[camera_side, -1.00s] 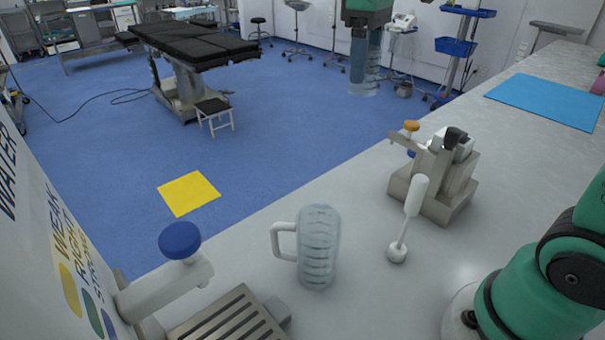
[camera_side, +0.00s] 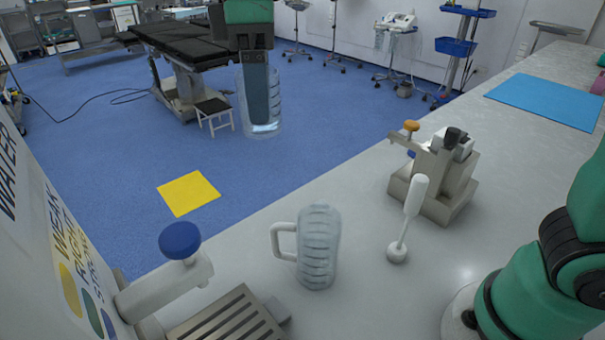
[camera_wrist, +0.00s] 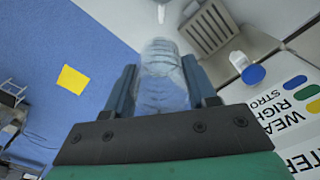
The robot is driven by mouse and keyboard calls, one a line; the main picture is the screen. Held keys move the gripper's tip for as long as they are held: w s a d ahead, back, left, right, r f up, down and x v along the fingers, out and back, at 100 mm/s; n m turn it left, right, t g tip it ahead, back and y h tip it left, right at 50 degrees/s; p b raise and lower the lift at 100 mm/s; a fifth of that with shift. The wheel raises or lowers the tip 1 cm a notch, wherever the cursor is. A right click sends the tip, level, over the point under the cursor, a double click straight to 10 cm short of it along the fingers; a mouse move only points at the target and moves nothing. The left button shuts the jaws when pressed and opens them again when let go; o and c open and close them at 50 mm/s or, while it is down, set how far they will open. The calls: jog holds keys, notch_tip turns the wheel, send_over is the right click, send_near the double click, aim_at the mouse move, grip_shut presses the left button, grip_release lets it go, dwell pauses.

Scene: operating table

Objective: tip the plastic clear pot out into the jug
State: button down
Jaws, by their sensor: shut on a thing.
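The clear plastic pot (camera_side: 273,115) is held upright, high up in the side view, with a pale bluish patch at its bottom that looks like some contents. My gripper (camera_side: 257,95) is shut on it from above. The pot largely blocks the jug in the wrist view.
A slatted drip tray (camera_side: 225,320) and a dispenser with a blue knob (camera_side: 180,240) stand left of the jug. A white-handled tool (camera_side: 416,195) stands upright to the right, by a grey device with an orange knob (camera_side: 440,185). The counter between jug and tool is clear.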

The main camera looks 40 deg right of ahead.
jog(key=s+a+n, duration=0.2)
jog(key=a, duration=0.3)
notch_tip(320, 180, down, 18)
jog(key=shift+d+r, duration=0.2)
jog(key=shift+d, duration=0.05)
dwell(0.5)
jog(key=shift+s+d+r+t+y, duration=0.35)
jog(key=shift+d+r+t+y, duration=0.2)
jog(key=shift+d+r+y, duration=0.7)
jog(key=shift+s+d+r+t+y, duration=0.45)
jog(key=shift+d+r+y, duration=0.4)
jog(key=shift+y, duration=0.75)
jog(key=shift+s+d+r+t+y, duration=0.25)
jog(key=shift+d+r+t+y, duration=0.35)
jog(key=shift+d+r+y, duration=0.65)
jog(key=shift+a+f+y, duration=0.2)
jog(key=shift+a+y, duration=0.1)
jog(key=shift+f+t+y, duration=0.3)
jog(key=shift+f+y, duration=0.2)
jog(key=shift+y, duration=0.3)
jog(key=shift+d+r+t+y, duration=0.15)
jog(key=shift+t+y, duration=0.15)
jog(key=shift+y, duration=0.4)
